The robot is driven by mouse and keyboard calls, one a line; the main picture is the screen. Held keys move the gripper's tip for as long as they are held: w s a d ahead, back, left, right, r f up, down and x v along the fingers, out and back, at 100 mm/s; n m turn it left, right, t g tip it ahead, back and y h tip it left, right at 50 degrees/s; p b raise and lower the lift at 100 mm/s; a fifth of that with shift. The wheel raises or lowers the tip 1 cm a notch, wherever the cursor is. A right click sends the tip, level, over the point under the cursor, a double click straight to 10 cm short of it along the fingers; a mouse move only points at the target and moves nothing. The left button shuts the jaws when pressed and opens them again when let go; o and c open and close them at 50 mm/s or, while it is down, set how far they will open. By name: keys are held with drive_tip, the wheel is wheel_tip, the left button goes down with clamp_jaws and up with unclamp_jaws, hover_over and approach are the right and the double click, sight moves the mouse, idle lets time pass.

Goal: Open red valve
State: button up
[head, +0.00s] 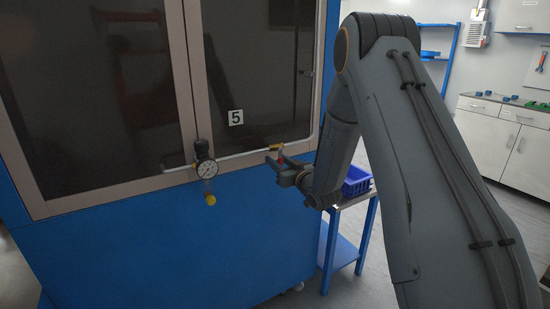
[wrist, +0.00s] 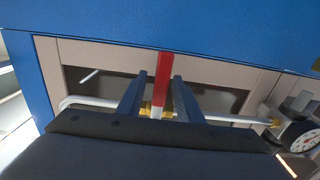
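The red valve handle (wrist: 163,85) is a flat red lever with a white lower part, on a brass valve body (wrist: 152,111) in a white pipe. In the head view, the red handle (head: 281,158) shows only as a small patch beside my gripper (head: 280,169). In the wrist view, the handle stands between the two fingers of my gripper (wrist: 160,78). A gap shows on the left finger's side, and the right finger is very close to the handle. The gripper is open around it; contact on the right cannot be told.
A pressure gauge (head: 207,169) with a dark knob and yellow end sits on the pipe to the left. The pipe (head: 235,155) runs along the blue cabinet (head: 130,250). A blue side table (head: 341,251) with a blue basket (head: 356,182) stands below right of the gripper.

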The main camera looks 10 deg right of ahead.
drive_tip(key=shift+x, duration=0.95)
drive_tip(key=shift+c, duration=0.5)
clamp_jaws()
